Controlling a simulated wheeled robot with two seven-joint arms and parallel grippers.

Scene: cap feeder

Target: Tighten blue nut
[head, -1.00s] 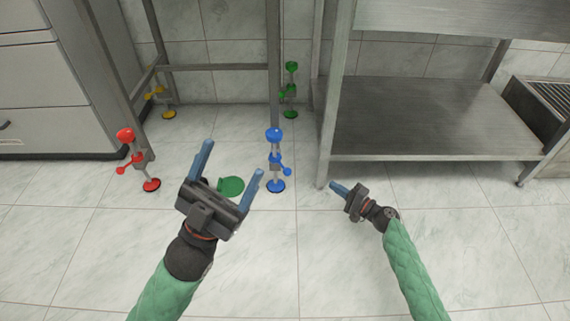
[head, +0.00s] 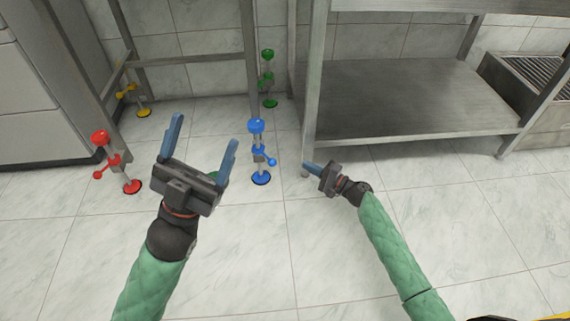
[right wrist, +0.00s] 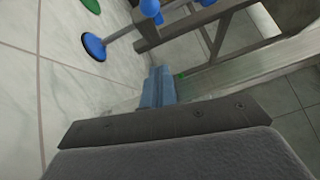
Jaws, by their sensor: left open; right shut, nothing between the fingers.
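The blue foot assembly (head: 260,150) stands on the floor at a table leg, with a blue knob on top, a blue side nut (head: 271,162) on a short arm and a blue base disc. In the right wrist view its base disc (right wrist: 93,46) and a blue round part (right wrist: 150,7) show at the top. My left gripper (head: 205,134) is open and empty, left of the blue assembly and apart from it. My right gripper (head: 306,166) is shut and empty, just right of the blue nut with a gap; its closed fingers (right wrist: 158,85) show in the right wrist view.
Similar red (head: 115,163), yellow (head: 134,98) and green (head: 268,78) feet stand at the other legs. A steel shelf unit (head: 390,100) stands at the right, one leg close to my right gripper. A green disc on the floor is mostly hidden behind my left gripper. The front floor is clear.

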